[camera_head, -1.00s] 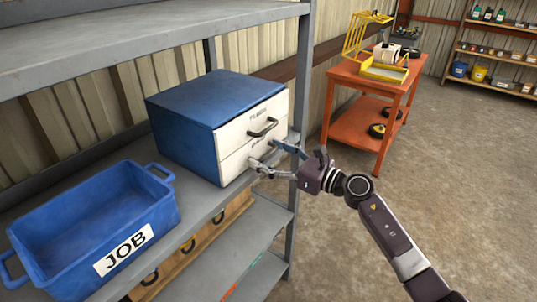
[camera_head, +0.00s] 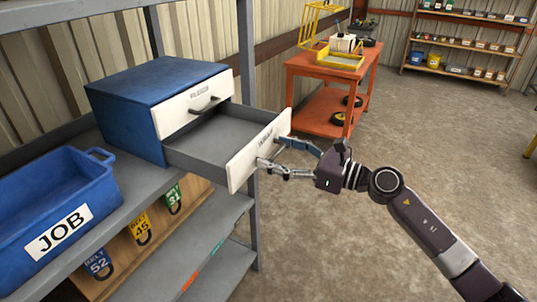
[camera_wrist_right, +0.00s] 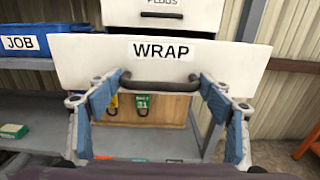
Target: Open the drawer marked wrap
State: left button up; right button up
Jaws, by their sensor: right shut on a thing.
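The blue drawer cabinet (camera_head: 130,105) stands on the grey shelf, with two white-fronted drawers. The lower drawer (camera_head: 205,142) is pulled well out and its grey inside shows empty. Its front reads WRAP (camera_wrist_right: 161,50) in the right wrist view. My right gripper (camera_head: 272,158) is at the front of this drawer, shut on its dark handle (camera_wrist_right: 160,82). The handle is mostly hidden by the fingers in the head view. The upper drawer (camera_head: 197,107), whose label reads PLUGS in the wrist view, is closed. My left gripper is not in view.
A blue JOB bin (camera_head: 50,205) stands left of the cabinet on the shelf. A grey shelf post (camera_head: 248,110) rises close behind the open drawer. An orange table (camera_head: 325,110) stands farther back. The floor to the right is clear.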

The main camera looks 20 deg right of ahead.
jog(key=shift+d, duration=0.1)
dwell(0.3)
jog(key=o, duration=1.4)
jog(key=shift+o, duration=0.2)
jog(key=v, duration=1.2)
jog(key=shift+d, duration=0.1)
